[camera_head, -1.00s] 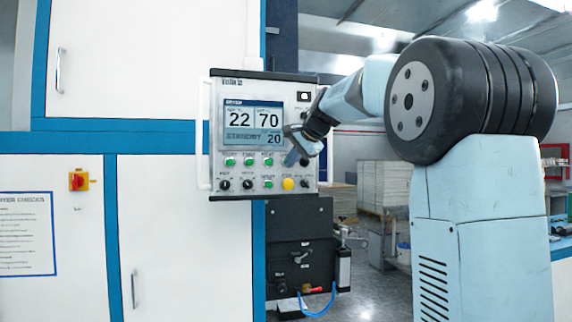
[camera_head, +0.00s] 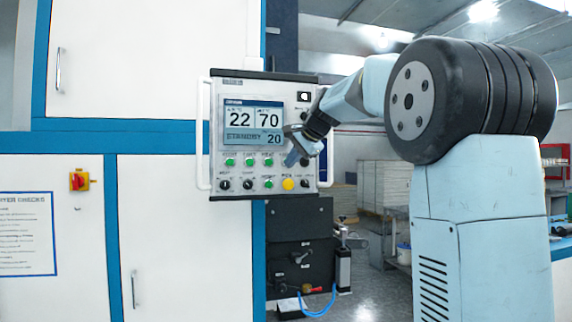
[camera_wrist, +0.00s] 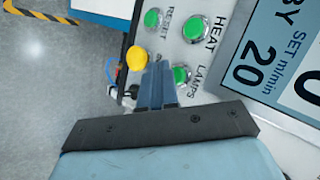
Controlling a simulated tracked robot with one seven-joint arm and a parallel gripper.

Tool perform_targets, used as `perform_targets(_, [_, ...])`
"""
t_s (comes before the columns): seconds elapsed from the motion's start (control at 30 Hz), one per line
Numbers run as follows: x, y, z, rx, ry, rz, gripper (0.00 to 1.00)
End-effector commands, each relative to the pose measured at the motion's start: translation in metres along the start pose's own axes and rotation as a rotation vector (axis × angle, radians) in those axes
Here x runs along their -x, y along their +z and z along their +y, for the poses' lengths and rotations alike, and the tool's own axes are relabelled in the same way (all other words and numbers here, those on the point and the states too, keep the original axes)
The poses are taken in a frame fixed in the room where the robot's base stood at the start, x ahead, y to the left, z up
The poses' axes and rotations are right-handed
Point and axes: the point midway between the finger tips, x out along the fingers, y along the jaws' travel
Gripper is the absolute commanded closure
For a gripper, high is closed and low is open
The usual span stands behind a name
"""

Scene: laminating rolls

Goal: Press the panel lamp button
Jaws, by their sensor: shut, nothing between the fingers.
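The control panel (camera_head: 212,120) is mounted upright with a lit screen. In the wrist view the green button labelled LAMPS (camera_wrist: 181,74) sits below the green HEAT button (camera_wrist: 195,28) in the picture. My gripper (camera_wrist: 159,64) is shut and empty. Its tips appear beside the LAMPS button, between it and the yellow button (camera_wrist: 137,58); I cannot tell whether they touch the panel. In the head view my gripper (camera_head: 291,160) is in front of the panel's lower right part and hides the LAMPS button.
A green RESET button (camera_wrist: 152,18) is close by. Several more buttons and knobs line the panel's lower half. A white handle (camera_head: 201,135) runs along its left side. A black machine unit (camera_head: 300,225) with a blue hose is below. White cabinet doors (camera_head: 180,230) stand to the left.

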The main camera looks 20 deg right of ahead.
Motion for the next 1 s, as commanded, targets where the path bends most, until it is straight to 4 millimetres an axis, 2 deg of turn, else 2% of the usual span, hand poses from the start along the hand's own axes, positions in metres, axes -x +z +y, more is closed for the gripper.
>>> perform_targets(1.0, [-0.0045, -0.0040, -0.0051, 0.000, 0.000, 0.000, 1.00])
